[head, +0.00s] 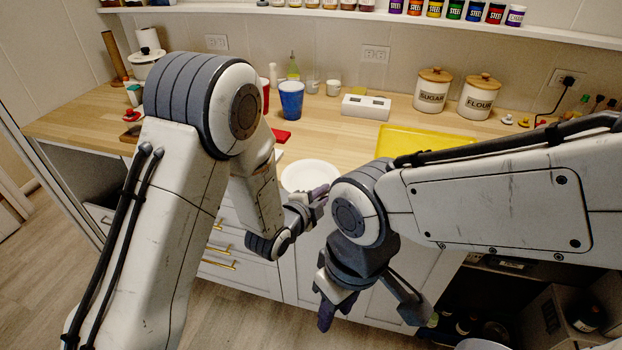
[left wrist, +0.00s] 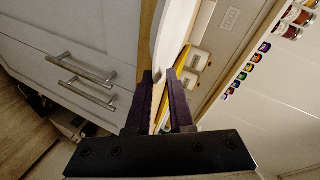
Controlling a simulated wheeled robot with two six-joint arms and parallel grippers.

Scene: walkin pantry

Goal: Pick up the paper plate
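The white paper plate (head: 305,172) lies near the front edge of the wooden counter, partly hidden by my arms. My left gripper (head: 318,193) is at the plate's front rim in the head view. In the left wrist view the plate (left wrist: 175,32) shows nearly edge-on, running down toward the gap between the two dark purple fingers of my left gripper (left wrist: 161,85). These fingers stand apart, one on each side of the rim; I see no clear grip on it. My right gripper (head: 326,314) hangs low in front of the cabinets, away from the plate; its finger gap is unclear.
A yellow tray (head: 420,142) lies to the right of the plate. A blue cup (head: 291,100), a white box (head: 366,106), and the sugar (head: 432,90) and flour (head: 479,97) canisters stand behind. White drawers (head: 238,268) are below the counter.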

